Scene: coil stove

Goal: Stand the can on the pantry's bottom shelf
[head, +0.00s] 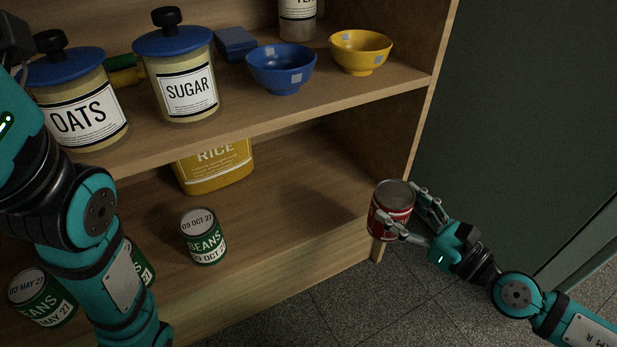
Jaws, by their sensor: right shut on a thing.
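My right gripper (410,214) is shut on a red can (390,206) with a grey top. It holds the can about upright at the right front corner of the wooden pantry, in front of its right side panel. The bottom shelf (300,205) shows to the left of the can, with its right part bare. Whether the can is over the shelf's edge or just outside it, I cannot tell. My left arm comes in at the left and covers part of the shelf; its fingers do not show clearly.
On the bottom shelf stand a green beans can (203,237), two more green cans at the left, one partly hidden, and a yellow rice container (216,168). The upper shelf holds oats and sugar jars (179,75), a blue bowl (281,69) and a yellow bowl (360,52).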

